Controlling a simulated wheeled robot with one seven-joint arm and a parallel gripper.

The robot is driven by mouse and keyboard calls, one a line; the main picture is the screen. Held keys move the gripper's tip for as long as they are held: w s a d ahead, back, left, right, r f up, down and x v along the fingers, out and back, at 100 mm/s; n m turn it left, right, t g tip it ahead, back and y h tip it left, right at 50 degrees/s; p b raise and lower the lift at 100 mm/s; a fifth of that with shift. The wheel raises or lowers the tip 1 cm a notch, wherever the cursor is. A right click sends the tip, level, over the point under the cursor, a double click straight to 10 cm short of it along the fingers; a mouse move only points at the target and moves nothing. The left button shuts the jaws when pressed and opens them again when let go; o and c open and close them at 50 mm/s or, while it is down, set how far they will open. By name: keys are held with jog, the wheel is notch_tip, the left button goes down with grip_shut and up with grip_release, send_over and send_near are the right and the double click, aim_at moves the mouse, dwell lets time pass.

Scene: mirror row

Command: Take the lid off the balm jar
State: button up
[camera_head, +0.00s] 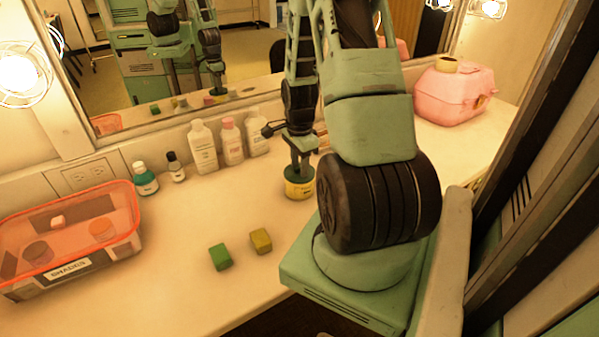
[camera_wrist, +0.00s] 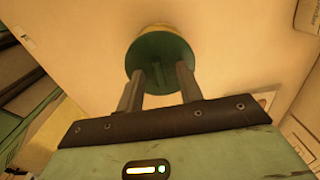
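The balm jar (camera_head: 299,189) is a short yellow tub with a label, standing upright on the counter below the mirror. Its dark green lid (camera_head: 290,174) sits on top of it. In the wrist view the round lid (camera_wrist: 160,50) faces me, with a small raised part at its middle and a strip of the yellow jar (camera_wrist: 158,27) behind it. My gripper (camera_head: 299,165) points down at the lid from above. Its two fingers (camera_wrist: 159,72) are apart, with the tips over the lid and a clear gap between them. Whether the tips touch the lid I cannot tell.
Several bottles (camera_head: 203,147) stand along the mirror, left of the jar. A green block (camera_head: 220,257) and a yellow block (camera_head: 261,241) lie in front. A clear bin with a red rim (camera_head: 68,191) stands at left, a pink case (camera_head: 454,96) at back right.

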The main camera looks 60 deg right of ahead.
grip_shut()
